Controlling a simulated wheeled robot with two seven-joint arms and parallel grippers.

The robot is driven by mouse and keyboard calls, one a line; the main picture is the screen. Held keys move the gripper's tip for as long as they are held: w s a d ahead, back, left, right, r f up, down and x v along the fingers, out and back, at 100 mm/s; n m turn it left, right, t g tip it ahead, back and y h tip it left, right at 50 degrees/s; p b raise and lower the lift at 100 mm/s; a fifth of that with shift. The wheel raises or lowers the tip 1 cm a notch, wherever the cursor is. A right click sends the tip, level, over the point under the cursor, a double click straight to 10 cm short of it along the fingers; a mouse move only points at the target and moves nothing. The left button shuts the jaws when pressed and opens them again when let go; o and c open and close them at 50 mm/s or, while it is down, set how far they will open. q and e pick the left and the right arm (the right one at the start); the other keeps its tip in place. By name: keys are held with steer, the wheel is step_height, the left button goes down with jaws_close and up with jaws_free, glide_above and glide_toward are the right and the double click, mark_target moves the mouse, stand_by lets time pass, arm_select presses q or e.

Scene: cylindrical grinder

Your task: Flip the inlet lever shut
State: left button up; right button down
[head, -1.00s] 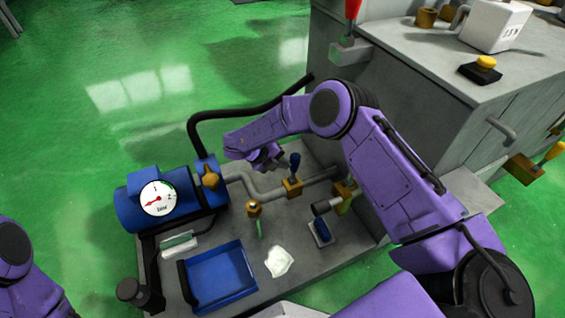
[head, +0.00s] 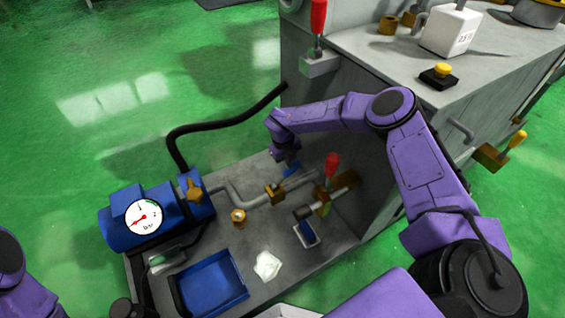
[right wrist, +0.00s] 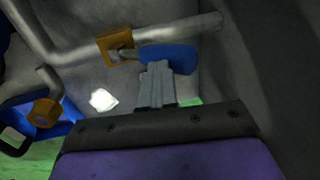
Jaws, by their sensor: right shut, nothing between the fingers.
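A blue lever handle (head: 291,171) sits on a brass valve (head: 274,195) in the grey pipe; it looks like the inlet lever, but I see no label. It leans well over, up and to the right of its valve in the head view. In the right wrist view the blue handle (right wrist: 170,59) lies nearly along the pipe, pointing right from the brass valve (right wrist: 116,46). My right gripper (head: 285,160) is shut and empty. Its fingertips (right wrist: 155,66) are against or just beside the handle's near side; contact is unclear. My left gripper is out of view.
A red lever (head: 331,167) stands upright on a valve to the right. The blue pump (head: 150,224) with its gauge, a blue tray (head: 212,284) and a white rag (head: 267,265) are nearer. The grey machine cabinet (head: 330,110) walls the right side.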

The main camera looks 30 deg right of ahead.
mark_target(285, 172)
steer(key=shift+d+f, duration=0.15)
steer(key=shift+d, duration=0.6)
steer(key=a+r+p, duration=0.2)
steer(key=r+p, duration=0.1)
steer(key=shift+a+r, duration=0.3)
steer(key=shift+a, duration=0.05)
step_height(285, 172, up, 10)
steer(key=p, duration=0.2)
steer(key=shift+a+f+p, duration=0.15)
steer(key=shift+f+p, duration=0.05)
steer(key=shift+p, duration=0.1)
